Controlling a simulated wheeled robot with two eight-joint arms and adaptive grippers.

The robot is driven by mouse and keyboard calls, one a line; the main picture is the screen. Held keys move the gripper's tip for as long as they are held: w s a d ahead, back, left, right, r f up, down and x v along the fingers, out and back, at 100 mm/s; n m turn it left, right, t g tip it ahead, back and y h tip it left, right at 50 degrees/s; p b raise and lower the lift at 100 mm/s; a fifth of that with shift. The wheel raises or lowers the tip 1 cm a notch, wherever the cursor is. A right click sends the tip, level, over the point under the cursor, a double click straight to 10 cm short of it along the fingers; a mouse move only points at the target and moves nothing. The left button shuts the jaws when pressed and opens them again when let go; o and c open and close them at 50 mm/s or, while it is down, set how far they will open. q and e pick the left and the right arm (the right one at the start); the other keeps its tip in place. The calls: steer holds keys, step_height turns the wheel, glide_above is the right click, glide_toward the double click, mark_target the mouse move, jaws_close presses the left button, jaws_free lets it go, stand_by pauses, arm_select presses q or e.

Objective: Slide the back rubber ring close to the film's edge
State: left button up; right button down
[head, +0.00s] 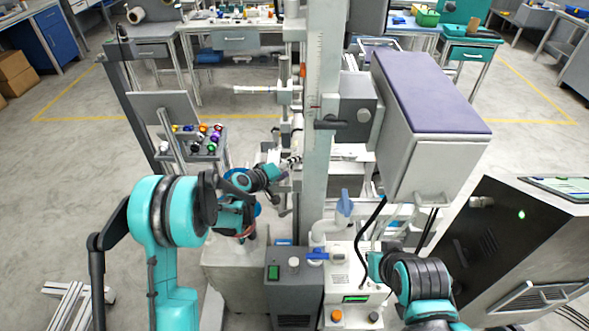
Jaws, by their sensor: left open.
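My left arm reaches in from the left, and my left gripper (290,163) is small in the picture beside the machine's upright column. It is open, close to a pale roll (297,137) that looks like the film. The rubber rings are too small to make out for certain, and I cannot tell whether the gripper touches one. Part of the roll is hidden by the gripper and machine parts. My right arm shows at the lower right, but its gripper is not in view.
The upright column (325,110) stands just right of the left gripper. A large grey box with a purple top (435,90) hangs at the right. A rack of coloured spools (200,138) stands to the left. Control boxes (289,284) stand in front.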

arm_select(q)
steer(key=shift+x, duration=1.1)
jaws_close()
steer(key=shift+w+b, duration=0.3)
steer(key=shift+w, duration=1)
jaws_free()
steer(key=v, duration=1.2)
